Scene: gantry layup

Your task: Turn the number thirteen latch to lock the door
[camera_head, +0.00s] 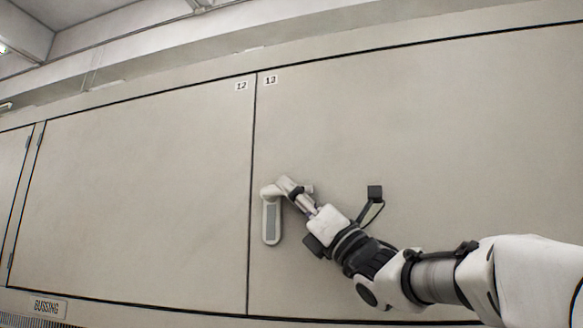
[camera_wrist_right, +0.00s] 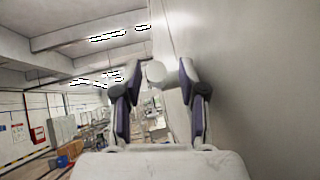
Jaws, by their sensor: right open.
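The number thirteen latch (camera_head: 271,222) is a pale handle with a grey inset. It hangs straight down on the door panel (camera_head: 420,140) marked 13 (camera_head: 271,80), close to the seam on its left. My right gripper (camera_head: 289,188) is at the latch's top end, overlapping it in the head view. In the right wrist view the fingers of my right gripper (camera_wrist_right: 160,88) stand apart, and a pale rounded part of the latch (camera_wrist_right: 156,72) shows between their tips. I cannot tell whether a finger touches it. My left gripper is out of view.
The panel marked 12 (camera_head: 140,190) lies left of the seam, flush with panel 13. The panel face runs close along the right side in the right wrist view. Open hall floor with benches (camera_wrist_right: 92,148) lies to the left there.

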